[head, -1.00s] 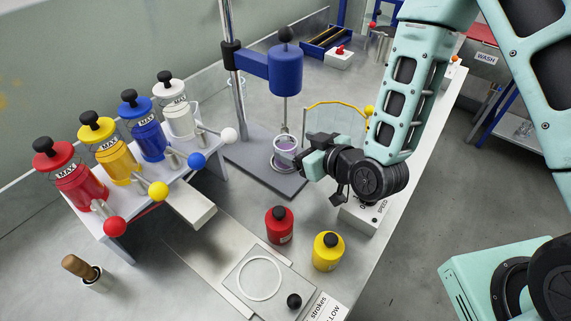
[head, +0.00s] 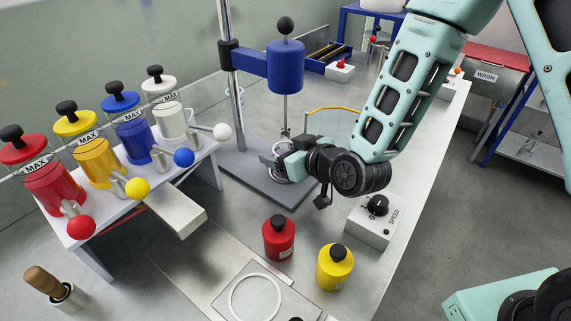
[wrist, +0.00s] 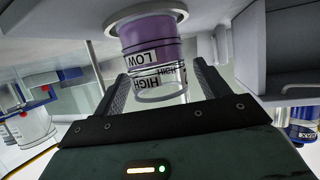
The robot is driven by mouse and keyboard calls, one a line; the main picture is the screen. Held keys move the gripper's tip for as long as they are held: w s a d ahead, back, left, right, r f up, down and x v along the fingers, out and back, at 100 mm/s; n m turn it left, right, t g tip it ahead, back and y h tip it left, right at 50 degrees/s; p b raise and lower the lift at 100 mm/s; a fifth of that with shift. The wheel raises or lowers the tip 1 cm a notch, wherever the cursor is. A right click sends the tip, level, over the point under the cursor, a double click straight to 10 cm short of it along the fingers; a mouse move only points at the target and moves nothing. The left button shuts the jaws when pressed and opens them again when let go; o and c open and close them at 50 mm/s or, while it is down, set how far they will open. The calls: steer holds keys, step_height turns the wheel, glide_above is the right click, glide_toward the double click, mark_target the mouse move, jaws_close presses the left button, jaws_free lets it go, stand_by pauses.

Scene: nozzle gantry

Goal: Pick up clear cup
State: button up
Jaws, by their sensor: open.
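The clear cup (wrist: 155,62) holds purple liquid and bears black LOW and HIGH marks; it appears upside down in the wrist view. In the head view it stands on the grey base of the blue mixer stand, mostly hidden behind my gripper (head: 272,160). My gripper is open, with one finger to each side of the cup in the wrist view (wrist: 158,88). I cannot tell whether either finger touches it. The mixer's blue head (head: 286,68) and its thin shaft (head: 286,112) are above the cup.
A speed control box (head: 374,222) is right of my gripper. A red bottle (head: 279,238) and a yellow bottle (head: 335,267) stand in front. Several colour dispensers sit on a white rack (head: 95,248) at left. A clear guard with a yellow edge (head: 335,109) is behind my gripper.

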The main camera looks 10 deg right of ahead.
mark_target(278, 145)
steer(key=shift+w+a+f, duration=0.2)
steer(key=shift+w+a, duration=0.1)
steer(key=shift+w, duration=0.2)
steer(key=c, duration=1.1)
steer(key=shift+s+r, duration=0.1)
steer(key=shift+s+d+r, duration=0.25)
steer(key=shift+s+r, duration=0.05)
steer(key=shift+r, duration=0.1)
steer(key=v, duration=0.3)
steer(key=shift+s+r+b, duration=0.1)
steer(key=shift+r+b, duration=0.15)
steer(key=shift+b, duration=0.05)
steer(key=shift+s+d+r+p, duration=0.1)
steer(key=shift+s+r+p, duration=0.1)
steer(key=shift+r+p, duration=0.25)
steer(key=shift+w+f+p, duration=0.1)
steer(key=shift+p, duration=0.95)
